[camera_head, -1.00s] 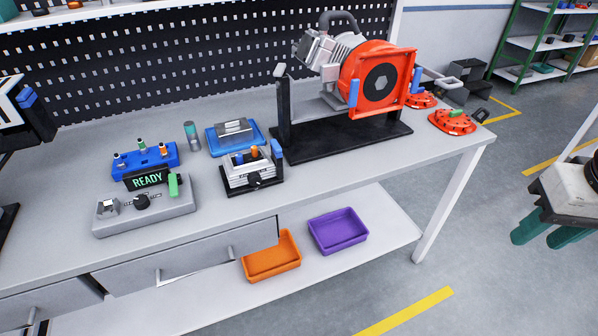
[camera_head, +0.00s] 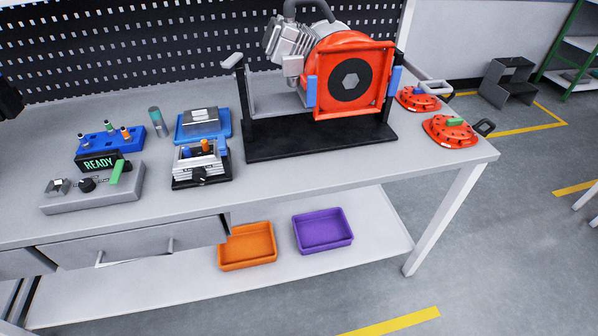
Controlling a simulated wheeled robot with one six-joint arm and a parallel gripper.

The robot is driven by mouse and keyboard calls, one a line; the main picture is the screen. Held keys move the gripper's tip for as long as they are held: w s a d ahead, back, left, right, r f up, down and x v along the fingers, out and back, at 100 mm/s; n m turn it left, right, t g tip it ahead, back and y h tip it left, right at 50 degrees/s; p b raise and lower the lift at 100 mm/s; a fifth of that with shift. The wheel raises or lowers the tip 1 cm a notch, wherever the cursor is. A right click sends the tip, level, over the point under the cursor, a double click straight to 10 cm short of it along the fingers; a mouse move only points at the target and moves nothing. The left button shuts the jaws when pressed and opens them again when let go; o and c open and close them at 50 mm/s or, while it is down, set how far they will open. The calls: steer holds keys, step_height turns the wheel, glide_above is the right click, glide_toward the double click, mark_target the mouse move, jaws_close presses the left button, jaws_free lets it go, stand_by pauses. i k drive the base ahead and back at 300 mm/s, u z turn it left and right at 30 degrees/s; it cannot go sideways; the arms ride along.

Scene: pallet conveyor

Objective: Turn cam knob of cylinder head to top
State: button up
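The cylinder head (camera_head: 186,164) is the small silver finned block on a black base, near the front edge of the workbench, left of the middle. Its black cam knob (camera_head: 199,176) is on the front face; which way it points is too small to tell. Orange and blue plugs stand on top of the head, and a blue piece is at its right side.
Left of the head is a grey control box (camera_head: 95,190) with a READY display. Behind are a blue tray (camera_head: 222,131) and an orange engine (camera_head: 326,104) on a black stand. Orange (camera_head: 247,265) and purple (camera_head: 322,250) bins sit on the lower shelf. Floor in front is open.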

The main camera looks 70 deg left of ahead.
mark_target(199, 174)
steer(key=z, duration=0.4)
steer(key=k, duration=0.8)
steer(key=u, duration=1.6)
